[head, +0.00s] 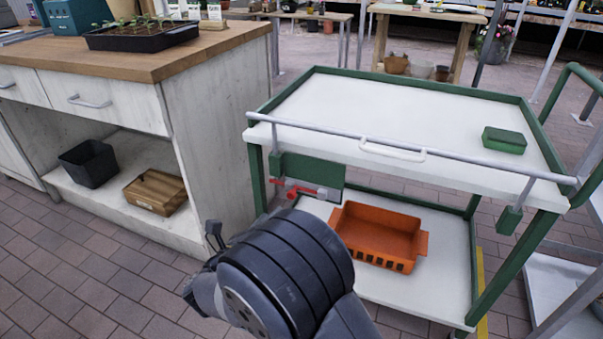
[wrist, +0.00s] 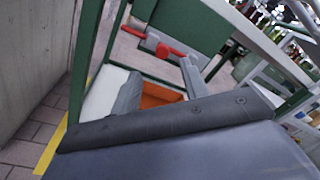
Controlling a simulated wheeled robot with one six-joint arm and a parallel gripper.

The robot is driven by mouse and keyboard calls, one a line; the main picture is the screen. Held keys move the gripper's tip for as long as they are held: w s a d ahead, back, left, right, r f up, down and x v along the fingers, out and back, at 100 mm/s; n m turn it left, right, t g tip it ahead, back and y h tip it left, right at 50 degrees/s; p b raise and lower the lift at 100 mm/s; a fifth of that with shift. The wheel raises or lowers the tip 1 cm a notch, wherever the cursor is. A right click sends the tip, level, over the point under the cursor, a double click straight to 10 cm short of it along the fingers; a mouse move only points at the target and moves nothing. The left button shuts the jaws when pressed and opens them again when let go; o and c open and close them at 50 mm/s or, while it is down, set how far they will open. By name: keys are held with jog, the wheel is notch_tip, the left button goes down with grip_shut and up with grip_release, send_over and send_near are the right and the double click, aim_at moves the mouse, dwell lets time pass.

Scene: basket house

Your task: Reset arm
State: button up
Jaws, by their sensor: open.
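My gripper (wrist: 161,86) shows in the wrist view as two grey fingers spread apart beyond the broad grey body of my arm. It is open, and I see nothing held between the fingers. In the head view my dark arm rises from the bottom middle and hides most of the gripper. It is in front of the left side of a green-and-white trolley (head: 400,105), near the trolley's small green panel (head: 312,170). Red and grey parts (head: 300,190) show at this panel; I cannot tell exactly what they are.
An orange basket (head: 378,228) sits on the trolley's lower shelf, partly behind my arm. A green box (head: 504,140) lies on its top. On the left stands a wooden-topped cabinet (head: 215,42) with a black bin (head: 88,163) and wooden box (head: 155,192) below. Paved floor (head: 80,260) is clear at lower left.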

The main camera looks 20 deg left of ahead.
aim_at(289, 197)
jog(key=w+b, duration=0.1)
jog(key=w, duration=0.2)
jog(key=w+d, duration=0.1)
jog(key=w, duration=0.3)
jog(key=w+d+b, duration=0.1)
jog(key=w, duration=0.2)
jog(key=shift+w+f+b, duration=0.25)
jog(key=shift+w+b, duration=0.05)
jog(key=shift+s+d+r+p, duration=0.15)
jog(key=shift+d+p, duration=0.15)
jog(key=shift+d, duration=0.25)
jog(key=shift+s+d+r+p, duration=0.15)
jog(key=shift+d+p, duration=0.15)
jog(key=shift+d, duration=0.25)
jog(key=shift+d+f, duration=0.15)
jog(key=shift+d, duration=0.45)
